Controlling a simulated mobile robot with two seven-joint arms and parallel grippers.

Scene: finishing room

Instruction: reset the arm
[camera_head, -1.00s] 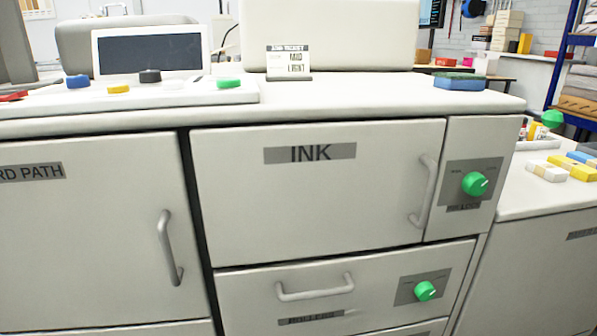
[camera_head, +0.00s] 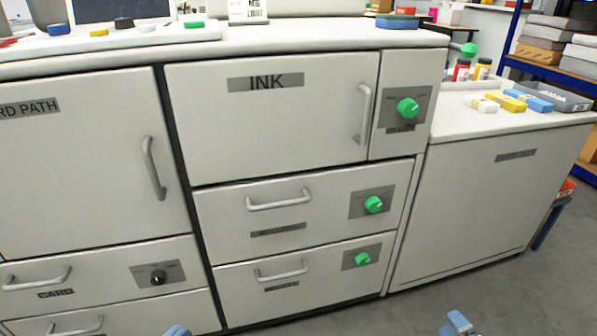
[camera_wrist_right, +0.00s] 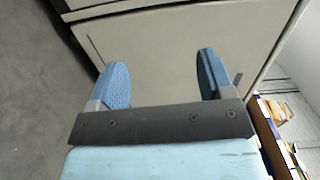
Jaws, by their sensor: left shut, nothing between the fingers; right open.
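My left gripper (camera_head: 177,330) shows only as a blue tip at the bottom edge of the head view, shut and empty, in front of the cabinet. My right gripper (camera_head: 458,325) shows partly at the bottom right of the head view, over the grey floor. In the right wrist view (camera_wrist_right: 163,78) its two blue fingers are wide apart with nothing between them. A pale cabinet panel lies beyond them. Most of both arms is out of the head view.
The machine's INK door (camera_head: 270,120) is closed, with a green knob (camera_head: 408,109) beside it. Drawers (camera_head: 300,210) below are closed. A side cabinet (camera_head: 480,200) carries bottles, small blocks and a grey tray (camera_head: 562,98). Floor (camera_head: 500,300) is free at right.

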